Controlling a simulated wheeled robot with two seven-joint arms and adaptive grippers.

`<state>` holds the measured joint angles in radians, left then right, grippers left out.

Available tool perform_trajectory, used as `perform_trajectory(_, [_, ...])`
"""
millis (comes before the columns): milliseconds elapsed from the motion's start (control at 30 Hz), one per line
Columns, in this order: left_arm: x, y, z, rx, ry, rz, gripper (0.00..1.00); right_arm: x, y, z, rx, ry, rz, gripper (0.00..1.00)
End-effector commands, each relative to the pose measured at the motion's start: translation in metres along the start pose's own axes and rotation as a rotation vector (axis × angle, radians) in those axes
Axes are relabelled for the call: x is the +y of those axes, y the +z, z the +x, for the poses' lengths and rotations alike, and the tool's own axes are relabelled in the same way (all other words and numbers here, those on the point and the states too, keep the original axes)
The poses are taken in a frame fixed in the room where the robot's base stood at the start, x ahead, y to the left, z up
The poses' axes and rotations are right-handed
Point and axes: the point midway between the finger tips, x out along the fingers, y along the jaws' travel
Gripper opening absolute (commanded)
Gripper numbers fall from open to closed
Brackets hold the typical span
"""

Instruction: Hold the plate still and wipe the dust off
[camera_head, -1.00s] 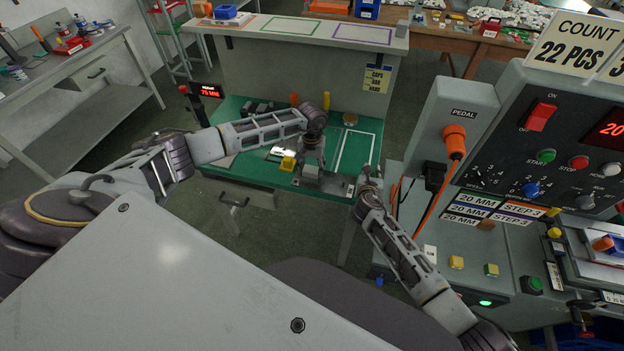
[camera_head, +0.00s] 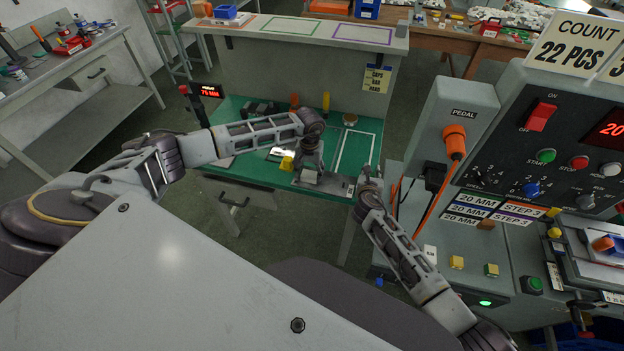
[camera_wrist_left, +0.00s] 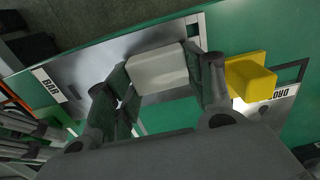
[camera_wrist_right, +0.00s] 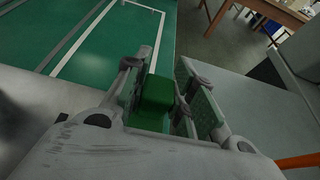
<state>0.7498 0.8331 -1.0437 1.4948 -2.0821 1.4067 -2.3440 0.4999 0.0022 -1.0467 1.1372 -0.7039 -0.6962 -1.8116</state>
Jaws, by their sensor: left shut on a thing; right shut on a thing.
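A flat metal plate (camera_head: 335,187) lies on the green bench top (camera_head: 254,177). It also shows in the left wrist view (camera_wrist_left: 92,75). My left gripper (camera_head: 308,176) is shut on a pale grey block (camera_wrist_left: 157,69) low over the plate; the fingers hide whether the block touches it. A yellow block (camera_wrist_left: 249,78) stands beside the left fingers, near a label. My right gripper (camera_head: 367,173) is shut on a green block (camera_wrist_right: 154,97) at the plate's right end. I cannot tell whether the green block is joined to the plate. No dust can be made out.
A white outlined area (camera_head: 355,150) lies behind the plate. A round tan-topped item (camera_head: 350,119) and orange and yellow upright pieces stand at the back.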

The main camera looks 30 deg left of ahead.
Motion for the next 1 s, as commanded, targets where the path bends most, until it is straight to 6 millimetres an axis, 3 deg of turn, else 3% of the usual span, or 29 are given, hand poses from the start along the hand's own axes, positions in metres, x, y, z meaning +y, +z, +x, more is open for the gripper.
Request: perform_trajectory(1000, [-0.002, 0.030, 0.005, -0.012, -0.005, 0.002, 0.34, -0.002, 0.001, 0.001, -0.001, -0.003, 0.001, 0.00])
